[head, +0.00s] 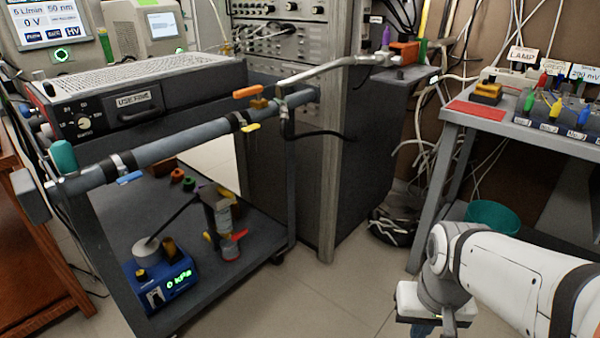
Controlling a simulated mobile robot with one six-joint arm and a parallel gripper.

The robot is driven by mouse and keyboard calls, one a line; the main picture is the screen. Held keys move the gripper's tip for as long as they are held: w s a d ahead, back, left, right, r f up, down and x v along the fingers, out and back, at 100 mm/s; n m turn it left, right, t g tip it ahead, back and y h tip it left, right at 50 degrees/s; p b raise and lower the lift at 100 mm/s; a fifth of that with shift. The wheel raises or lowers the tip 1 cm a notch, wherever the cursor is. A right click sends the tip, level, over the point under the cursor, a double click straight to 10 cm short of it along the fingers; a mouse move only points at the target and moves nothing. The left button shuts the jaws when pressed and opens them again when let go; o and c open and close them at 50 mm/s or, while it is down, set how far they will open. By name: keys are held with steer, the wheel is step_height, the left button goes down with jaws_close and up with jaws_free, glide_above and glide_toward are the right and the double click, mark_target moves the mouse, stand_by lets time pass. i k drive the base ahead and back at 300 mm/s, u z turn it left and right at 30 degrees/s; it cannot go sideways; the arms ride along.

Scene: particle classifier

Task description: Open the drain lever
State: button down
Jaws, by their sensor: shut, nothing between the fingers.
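Several coloured levers sit on the grey pipe (180,149) along the cart. An orange lever (247,92) lies near the pipe's right end, a yellow lever (250,127) just below it, and a blue lever (130,178) under the left part. A red lever (238,235) is on the upright fitting (222,215) on the lower shelf. No label shows which of them is the drain lever. My gripper (422,328) is at the bottom edge, right of centre, partly cut off. It is shut and empty, well apart from the pipe and levers.
A tall grey rack (345,180) stands behind the cart. A grey table (450,150) is on the right, with a teal bin (492,216) below. The floor between cart and arm is clear.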

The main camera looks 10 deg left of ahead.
mark_target(244, 231)
steer(key=u, duration=0.2)
steer(key=i, duration=0.85)
steer(key=u, duration=0.6)
